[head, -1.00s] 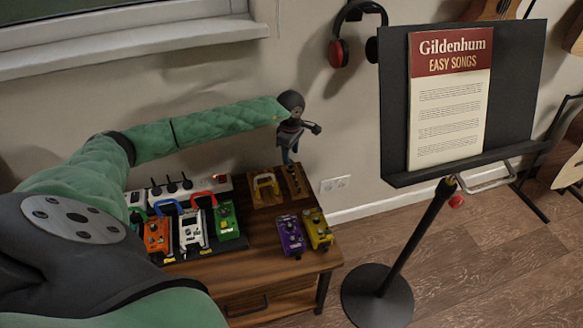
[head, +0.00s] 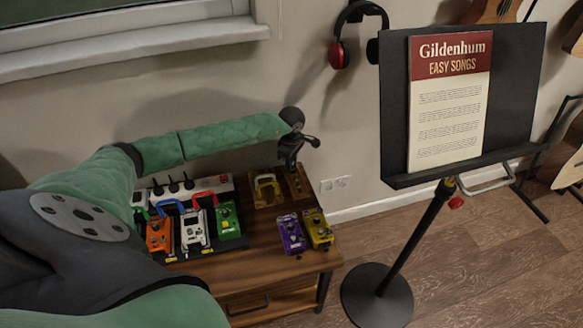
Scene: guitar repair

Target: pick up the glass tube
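My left gripper (head: 291,165) points down just above the right part of a small wooden holder (head: 268,200) at the back right of the wooden cabinet. The gripper is small and dark here, so I cannot tell whether its fingers are open or shut. I cannot make out the glass tube; the gripper covers part of the holder's right side. My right gripper is not in view.
The wooden cabinet (head: 270,258) carries a pedalboard with orange (head: 158,235), white (head: 194,230) and green (head: 228,221) pedals. Purple (head: 291,234) and yellow (head: 318,229) pedals stand in front of the holder. A music stand (head: 395,110) with a songbook (head: 450,105) stands at the right.

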